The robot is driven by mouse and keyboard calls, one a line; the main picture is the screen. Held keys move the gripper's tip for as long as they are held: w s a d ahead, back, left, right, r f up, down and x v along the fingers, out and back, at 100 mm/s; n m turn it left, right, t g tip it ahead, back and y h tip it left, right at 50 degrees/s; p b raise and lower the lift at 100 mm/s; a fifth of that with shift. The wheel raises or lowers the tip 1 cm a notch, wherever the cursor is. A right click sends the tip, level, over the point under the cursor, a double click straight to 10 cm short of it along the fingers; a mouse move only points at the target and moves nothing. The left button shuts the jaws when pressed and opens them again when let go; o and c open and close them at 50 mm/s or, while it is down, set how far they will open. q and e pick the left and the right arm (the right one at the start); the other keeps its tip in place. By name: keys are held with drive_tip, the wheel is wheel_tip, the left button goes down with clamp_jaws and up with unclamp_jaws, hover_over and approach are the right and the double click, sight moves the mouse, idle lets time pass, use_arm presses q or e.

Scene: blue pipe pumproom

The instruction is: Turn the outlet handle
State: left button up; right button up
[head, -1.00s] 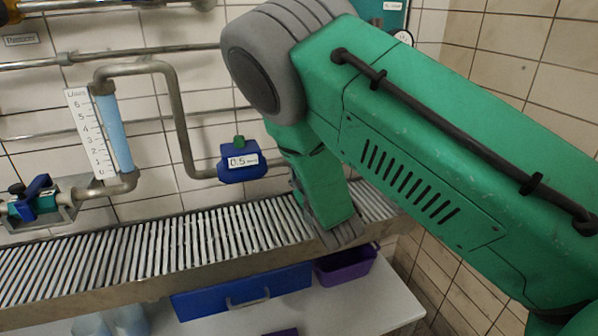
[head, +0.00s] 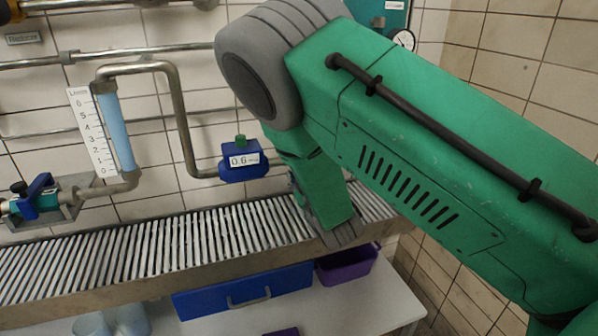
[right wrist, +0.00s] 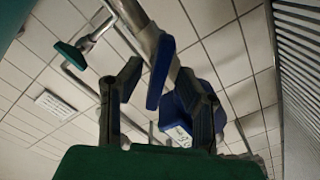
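In the right wrist view, my right gripper (right wrist: 158,78) has its two dark fingers spread apart. A blue lever handle (right wrist: 159,72) on the end of a metal pipe shows between the fingertips; I cannot tell if either finger touches it. In the head view my right arm hides this handle and the gripper. A blue meter (head: 243,167) with a green top reads about 0.6; part of it shows behind the right-hand finger in the wrist view (right wrist: 178,132). My left gripper is not in view.
A valve with a blue handle (head: 40,187) sits at the left, beside a level tube (head: 118,132) with a litre scale. A roller conveyor (head: 150,247) runs below. Under it are a blue drawer (head: 215,299) and a purple bin (head: 347,268). A green lever (right wrist: 70,54) shows in the wrist view.

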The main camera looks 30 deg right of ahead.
drive_tip(key=shift+s, duration=0.1)
drive_tip(key=shift+s, duration=0.3)
drive_tip(key=v, duration=1.1)
drive_tip(key=shift+a, duration=0.2)
idle(0.6)
